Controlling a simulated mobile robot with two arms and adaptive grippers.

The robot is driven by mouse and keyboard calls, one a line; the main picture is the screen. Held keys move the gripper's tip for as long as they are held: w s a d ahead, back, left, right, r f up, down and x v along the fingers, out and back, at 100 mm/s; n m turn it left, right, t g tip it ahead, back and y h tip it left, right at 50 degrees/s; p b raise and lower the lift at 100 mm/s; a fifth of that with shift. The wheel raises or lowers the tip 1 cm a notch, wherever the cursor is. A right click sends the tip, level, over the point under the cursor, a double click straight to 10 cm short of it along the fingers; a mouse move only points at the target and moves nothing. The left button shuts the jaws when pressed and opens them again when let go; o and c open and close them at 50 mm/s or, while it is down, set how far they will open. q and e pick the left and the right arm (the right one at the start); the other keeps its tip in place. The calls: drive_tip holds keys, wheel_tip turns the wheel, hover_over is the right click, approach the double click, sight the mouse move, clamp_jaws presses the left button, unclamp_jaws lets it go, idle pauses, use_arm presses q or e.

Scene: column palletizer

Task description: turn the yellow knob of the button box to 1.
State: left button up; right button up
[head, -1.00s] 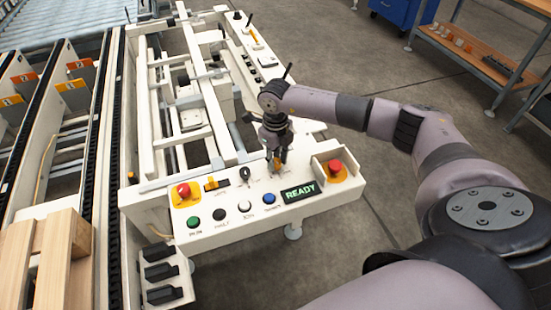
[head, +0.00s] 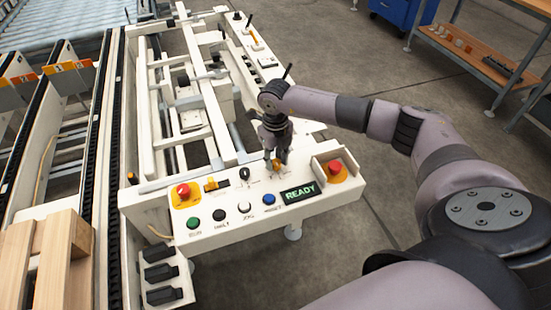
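The white button box (head: 220,236) stands in the middle of the head view, with its display reading READY. The yellow knob (head: 277,165) is on its top, left of the red button at the right end. My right gripper (head: 276,162) points down at the yellow knob, with its fingers on either side of it. The fingers hide part of the knob, and I cannot tell whether they touch it. The markings around the knob are too small to read. My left gripper is not in view.
Red buttons (head: 184,191) and (head: 335,167) sit at both ends of the box. A black knob (head: 244,174) and a yellow switch (head: 211,185) are left of my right gripper. Green, black, white and blue buttons line the front. A wooden pallet (head: 45,262) lies at the lower left.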

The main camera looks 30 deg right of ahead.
sight(275, 161)
drive_tip(key=o, duration=0.3)
wheel_tip(275, 161, up, 12)
idle(0.7)
idle(0.3)
